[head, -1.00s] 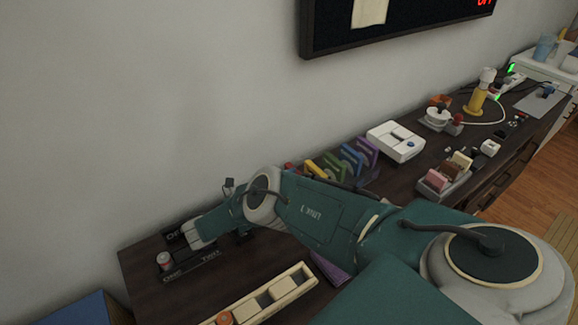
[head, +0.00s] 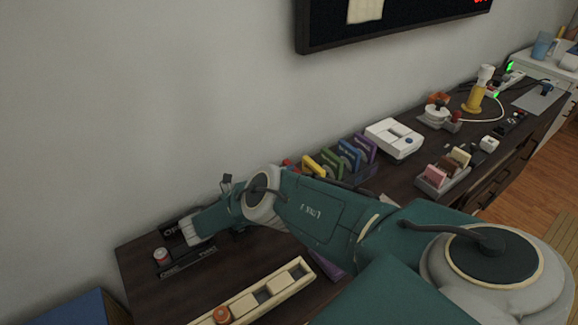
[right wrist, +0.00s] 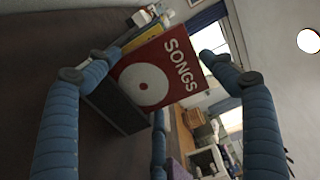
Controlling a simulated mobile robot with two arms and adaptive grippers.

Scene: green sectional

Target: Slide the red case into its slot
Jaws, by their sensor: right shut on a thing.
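The red case (right wrist: 160,75), with "SONGS" and a pale disc on its front, fills the middle of the right wrist view, tilted in the picture. My right gripper (right wrist: 158,66) has its blue fingers around it and is shut on it. A dark rack (right wrist: 116,106) sits against the case's lower left edge; I cannot tell how deep the case sits in it. In the head view, yellow (head: 314,166), green, blue and purple cases stand in a row at the wall. A small red patch shows at their left end. My left gripper is not in view.
A white device (head: 394,138) stands just right of the case row. A grey holder (head: 443,183) with small blocks is farther right. A long cream tray (head: 255,298) lies at the front, and a small can (head: 160,256) stands at the left. A screen hangs above.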

